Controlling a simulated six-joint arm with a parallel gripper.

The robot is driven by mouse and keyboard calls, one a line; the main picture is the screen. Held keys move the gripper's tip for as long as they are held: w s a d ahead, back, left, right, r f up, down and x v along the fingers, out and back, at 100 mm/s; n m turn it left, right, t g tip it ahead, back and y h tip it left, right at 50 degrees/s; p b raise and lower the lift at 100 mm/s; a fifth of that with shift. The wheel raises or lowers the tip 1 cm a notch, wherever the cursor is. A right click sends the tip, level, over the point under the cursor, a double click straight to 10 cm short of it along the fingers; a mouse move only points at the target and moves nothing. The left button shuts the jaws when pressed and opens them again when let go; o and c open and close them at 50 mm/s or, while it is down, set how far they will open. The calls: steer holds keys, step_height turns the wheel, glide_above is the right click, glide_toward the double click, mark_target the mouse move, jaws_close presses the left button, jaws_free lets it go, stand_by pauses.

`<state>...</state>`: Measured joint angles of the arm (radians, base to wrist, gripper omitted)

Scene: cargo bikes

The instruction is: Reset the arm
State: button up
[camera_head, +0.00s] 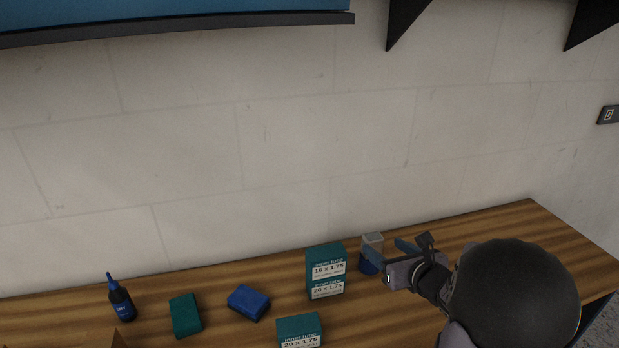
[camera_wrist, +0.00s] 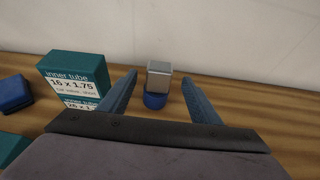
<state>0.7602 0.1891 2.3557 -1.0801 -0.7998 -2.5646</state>
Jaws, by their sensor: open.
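My gripper (camera_head: 385,252) is at the right part of the wooden bench (camera_head: 520,226). In the wrist view its two blue fingers (camera_wrist: 160,100) are spread apart with nothing held between them. A small container with a grey top and blue base (camera_head: 372,252) stands upright on the bench, beyond the fingertips. In the wrist view that container (camera_wrist: 157,84) shows in the gap between the fingers, apart from both.
Teal inner tube boxes (camera_head: 325,272) (camera_head: 299,330) stand left of my gripper. Further left are a blue block (camera_head: 248,302), a teal block (camera_head: 185,315) and a dark bottle (camera_head: 120,300). A pale wall (camera_head: 280,150) rises behind; the bench's right end is clear.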

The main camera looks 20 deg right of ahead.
steer(key=s+a+r+m+g+p, duration=0.3)
steer(key=s+a+m+g+p, duration=0.3)
steer(key=m, duration=1.2)
steer(key=s+a+r+m+g+p, duration=0.4)
steer(key=s+a+m+g+p, duration=0.3)
steer(key=s+a+m+p, duration=0.5)
steer(key=s+a+m, duration=0.2)
steer(key=s+m, duration=0.2)
steer(key=m, duration=0.1)
steer(key=shift+r+m+p, duration=0.2)
steer(key=shift+m+p, duration=0.1)
steer(key=shift+m, duration=0.1)
